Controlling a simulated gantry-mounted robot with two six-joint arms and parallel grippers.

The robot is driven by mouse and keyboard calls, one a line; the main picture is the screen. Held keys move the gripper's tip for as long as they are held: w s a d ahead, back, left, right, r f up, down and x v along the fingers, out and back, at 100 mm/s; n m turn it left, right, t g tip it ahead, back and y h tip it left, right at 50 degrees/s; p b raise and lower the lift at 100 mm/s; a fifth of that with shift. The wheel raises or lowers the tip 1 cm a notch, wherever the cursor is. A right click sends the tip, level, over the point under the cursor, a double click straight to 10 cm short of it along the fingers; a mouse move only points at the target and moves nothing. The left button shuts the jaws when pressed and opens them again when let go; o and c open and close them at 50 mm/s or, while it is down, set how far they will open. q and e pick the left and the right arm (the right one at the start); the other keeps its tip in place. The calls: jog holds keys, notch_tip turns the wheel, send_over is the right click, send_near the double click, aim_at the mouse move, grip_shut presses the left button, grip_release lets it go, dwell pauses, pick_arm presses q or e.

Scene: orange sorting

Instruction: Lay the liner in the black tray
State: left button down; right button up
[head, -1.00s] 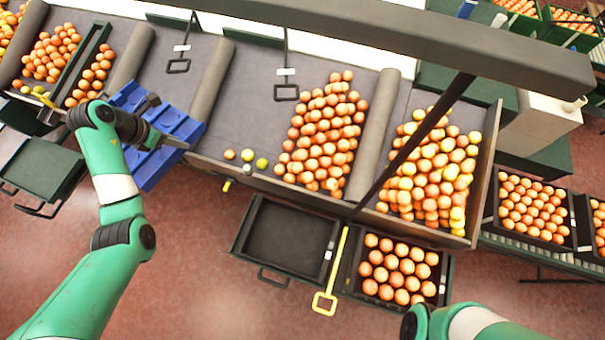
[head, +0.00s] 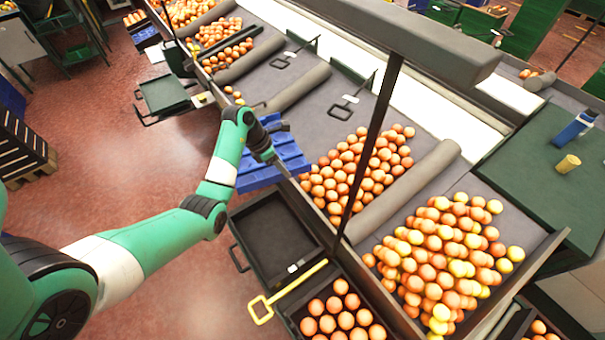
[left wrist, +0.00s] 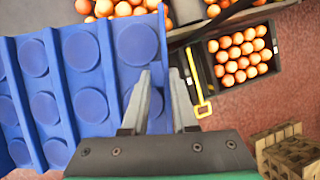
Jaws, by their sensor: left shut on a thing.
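The liner is a blue sheet with round cups (head: 290,152). My left gripper (head: 282,168) is shut on its edge and holds it in the air, just beyond the empty black tray (head: 262,226) in the head view. In the left wrist view the liner (left wrist: 75,95) fills the left side, and my left gripper (left wrist: 160,92) has its fingers at the liner's right edge. The black tray stands below the front of the sorting bench, with a bare dark floor. My right gripper is out of view.
A yellow-handled tool (head: 290,288) lies between the black tray and a tray of oranges (head: 338,312). A dark bar (head: 370,150) rises right of the liner. Oranges are heaped on the bench (head: 358,165). Open floor lies left of the tray.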

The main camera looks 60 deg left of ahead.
pick_arm(q)
jog(key=s+f+n+b, duration=0.1)
jog(key=s+f+b, duration=0.2)
jog(key=f, duration=0.3)
jog(key=s+a+f+n+h+b, duration=0.1)
jog(key=s+f+b, duration=0.1)
jog(key=f+b, duration=0.4)
jog(key=s+a+f+n+t+h+b, duration=0.1)
jog(key=s+f+b, duration=0.2)
jog(key=f, duration=0.5)
jog(key=shift+s+a+b, duration=0.25)
jog(key=shift+s+b, duration=0.05)
jog(key=shift+b, duration=0.45)
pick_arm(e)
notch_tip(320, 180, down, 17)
pick_arm(q)
jog(key=w+d+f+b, duration=0.1)
jog(key=w+d+f, duration=0.2)
jog(key=d+f, duration=0.3)
jog(key=w+d+f+b, duration=0.1)
jog(key=w+d+f, duration=0.2)
jog(key=d+f, duration=0.3)
jog(key=shift+d+f+b, duration=0.3)
jog(key=shift+f+b, duration=0.1)
jog(key=shift+f, duration=0.2)
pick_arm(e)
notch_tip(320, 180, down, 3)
